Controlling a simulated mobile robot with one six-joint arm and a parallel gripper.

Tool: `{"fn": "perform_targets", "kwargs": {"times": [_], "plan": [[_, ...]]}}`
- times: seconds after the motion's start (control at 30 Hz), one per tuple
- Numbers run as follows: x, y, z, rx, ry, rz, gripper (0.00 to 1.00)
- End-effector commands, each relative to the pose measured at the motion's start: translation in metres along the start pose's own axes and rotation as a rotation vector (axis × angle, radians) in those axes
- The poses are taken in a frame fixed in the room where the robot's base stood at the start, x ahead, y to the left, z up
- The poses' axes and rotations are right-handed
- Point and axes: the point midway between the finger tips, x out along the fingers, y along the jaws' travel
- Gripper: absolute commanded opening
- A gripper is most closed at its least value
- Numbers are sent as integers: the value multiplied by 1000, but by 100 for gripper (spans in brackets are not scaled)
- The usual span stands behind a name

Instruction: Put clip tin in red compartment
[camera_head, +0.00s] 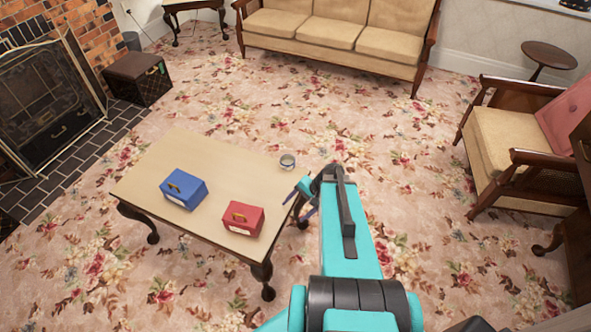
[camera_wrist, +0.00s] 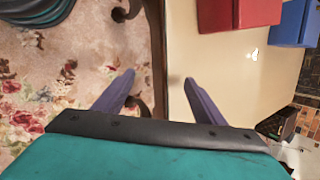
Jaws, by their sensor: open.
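A small round grey tin (camera_head: 287,161), which looks like the clip tin, is at the far right corner of the low table (camera_head: 225,165). I do not see it in the wrist view. The red box also shows in the wrist view (camera_wrist: 240,12). My gripper (camera_head: 301,204) is open and empty, by the table's right edge, nearer me than the tin. In the wrist view its two purple fingers (camera_wrist: 158,85) are spread over the table edge.
A blue box (camera_head: 184,189) stands left of the red box. A brown armchair (camera_head: 510,140) is at the right, a sofa (camera_head: 330,35) at the back, and a fireplace (camera_head: 45,100) at the left. Floral carpet around the table is free.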

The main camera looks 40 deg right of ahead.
Motion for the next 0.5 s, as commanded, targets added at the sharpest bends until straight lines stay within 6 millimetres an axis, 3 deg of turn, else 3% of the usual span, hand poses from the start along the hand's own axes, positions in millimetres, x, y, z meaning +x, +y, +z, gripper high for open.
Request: {"fn": "perform_targets", "kwargs": {"times": [0.03,0.23,0.5], "plan": [[-6,-1,14,25,-7,29,64],[-4,7,53,102,-15,146,64],[1,18,113,45,-44,308,64]]}}
